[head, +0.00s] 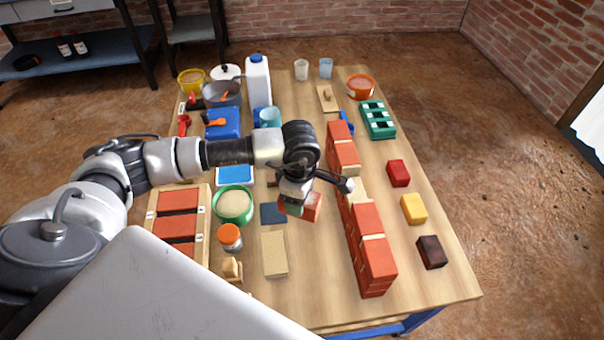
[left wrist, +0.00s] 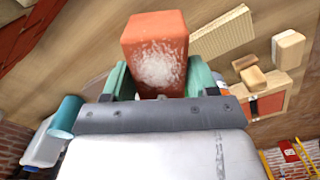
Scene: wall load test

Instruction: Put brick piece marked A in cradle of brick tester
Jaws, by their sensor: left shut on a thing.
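My left gripper (head: 299,204) is above the middle of the table, between the brick wall and the green bowl. It is shut on a red-orange brick piece (head: 313,208). In the left wrist view, the brick piece (left wrist: 154,38) sits between the green fingers of the gripper (left wrist: 157,78), with a rough whitish patch facing the camera. No letter A can be read on it. I cannot clearly pick out the brick tester or its cradle; the arm hides part of the table. My right gripper is not in view.
A red brick wall (head: 367,235) runs along the table right of the gripper. A wooden tray of bricks (head: 205,225), a green bowl (head: 234,205), an orange-lidded jar (head: 230,237) and a beige slab (head: 274,254) lie to the left. Coloured blocks (head: 414,208) line the right edge.

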